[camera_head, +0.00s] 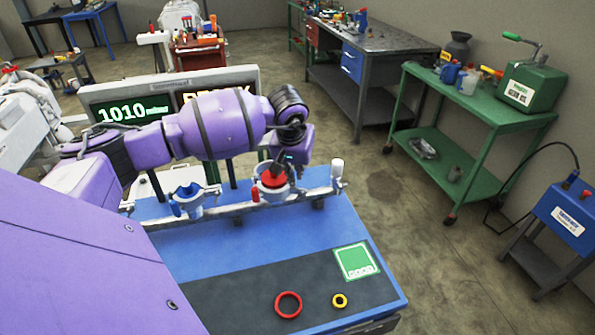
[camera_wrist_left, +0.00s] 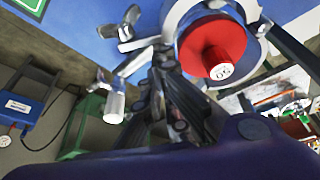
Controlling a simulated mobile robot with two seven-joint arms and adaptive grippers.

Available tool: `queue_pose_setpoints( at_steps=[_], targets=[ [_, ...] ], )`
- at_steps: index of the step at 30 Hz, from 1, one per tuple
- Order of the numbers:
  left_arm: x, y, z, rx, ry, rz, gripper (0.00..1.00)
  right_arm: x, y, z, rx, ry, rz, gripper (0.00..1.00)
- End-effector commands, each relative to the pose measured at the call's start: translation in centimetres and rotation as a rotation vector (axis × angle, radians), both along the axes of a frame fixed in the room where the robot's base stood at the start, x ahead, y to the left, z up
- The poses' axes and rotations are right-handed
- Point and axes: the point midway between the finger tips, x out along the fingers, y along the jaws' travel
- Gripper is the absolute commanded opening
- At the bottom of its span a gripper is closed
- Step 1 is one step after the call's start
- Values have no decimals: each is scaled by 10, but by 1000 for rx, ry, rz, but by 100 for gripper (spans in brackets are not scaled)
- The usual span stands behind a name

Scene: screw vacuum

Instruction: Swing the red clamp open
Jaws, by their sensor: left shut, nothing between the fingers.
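The red clamp station shows as a red cap (camera_head: 273,181) in a silver clamp ring on the rail across the blue bench (camera_head: 320,225). A small red handle (camera_head: 255,195) stands at its left side. In the left wrist view the red cap (camera_wrist_left: 212,50) has a pale round label and sits inside the silver ring (camera_wrist_left: 255,50), with a winged metal piece (camera_wrist_left: 130,27) beside it. My left gripper (camera_head: 281,163) is shut and empty, just above and close to the red cap; whether it touches the clamp I cannot tell. My right gripper is not in view.
A blue clamp station (camera_head: 188,192) stands left on the same rail, and a white-topped post (camera_head: 337,168) at its right end. A display (camera_head: 120,110) stands behind. A red ring (camera_head: 288,293), yellow ring (camera_head: 340,301) and green pad (camera_head: 356,261) lie in front.

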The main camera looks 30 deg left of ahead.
Motion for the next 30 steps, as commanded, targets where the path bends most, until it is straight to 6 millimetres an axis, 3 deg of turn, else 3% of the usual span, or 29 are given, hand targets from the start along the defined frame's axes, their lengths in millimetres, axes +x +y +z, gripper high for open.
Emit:
queue_pose_setpoints(
  at_steps=[14, 30],
  targets=[
    [-25, -9, -4, 3, 7, -314, 0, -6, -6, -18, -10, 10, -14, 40],
    [-69, -15, -1, 2, 3, -314, 0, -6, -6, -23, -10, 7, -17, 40]
  ],
)
